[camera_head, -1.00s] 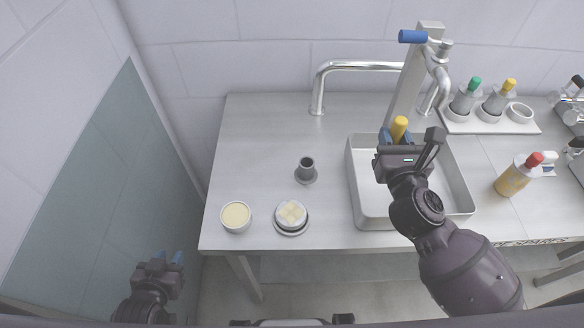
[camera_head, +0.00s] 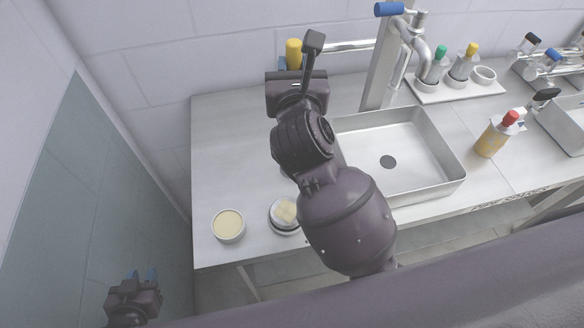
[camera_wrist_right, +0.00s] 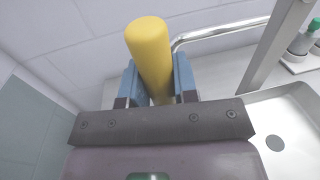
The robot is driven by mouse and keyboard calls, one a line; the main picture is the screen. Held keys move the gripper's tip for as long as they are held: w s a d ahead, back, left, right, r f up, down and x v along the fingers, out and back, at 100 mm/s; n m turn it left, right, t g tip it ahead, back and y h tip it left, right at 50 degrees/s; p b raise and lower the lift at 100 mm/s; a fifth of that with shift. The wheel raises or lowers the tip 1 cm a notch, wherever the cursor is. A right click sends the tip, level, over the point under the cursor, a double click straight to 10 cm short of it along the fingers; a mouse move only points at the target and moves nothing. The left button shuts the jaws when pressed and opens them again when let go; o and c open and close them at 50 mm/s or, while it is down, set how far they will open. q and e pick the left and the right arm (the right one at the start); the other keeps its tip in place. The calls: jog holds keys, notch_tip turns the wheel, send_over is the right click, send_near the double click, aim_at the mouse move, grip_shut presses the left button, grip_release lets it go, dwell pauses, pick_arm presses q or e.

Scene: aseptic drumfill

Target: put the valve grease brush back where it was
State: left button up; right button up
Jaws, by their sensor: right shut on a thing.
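My right gripper (camera_head: 293,66) is shut on the yellow handle of the valve grease brush (camera_head: 293,52), held upright above the back left of the steel table. In the right wrist view, the yellow handle (camera_wrist_right: 150,52) stands between the two blue fingers (camera_wrist_right: 156,84); the brush's lower end is hidden. The small dark cup-like holder seen earlier on the table is now hidden behind my right arm. A cup of pale yellow grease (camera_head: 228,225) stands at the table's front left. My left gripper (camera_head: 143,278) hangs low at the left, off the table, its blue fingers apart and empty.
A tray (camera_head: 452,92) with bottles and a red-capped bottle (camera_head: 493,135) stand farther right.

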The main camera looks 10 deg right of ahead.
jog(key=shift+a+f+b, duration=0.15)
jog(key=shift+f+b, duration=2.3)
jog(key=shift+f, duration=7.45)
jog(key=shift+f, duration=0.15)
jog(key=o, duration=0.9)
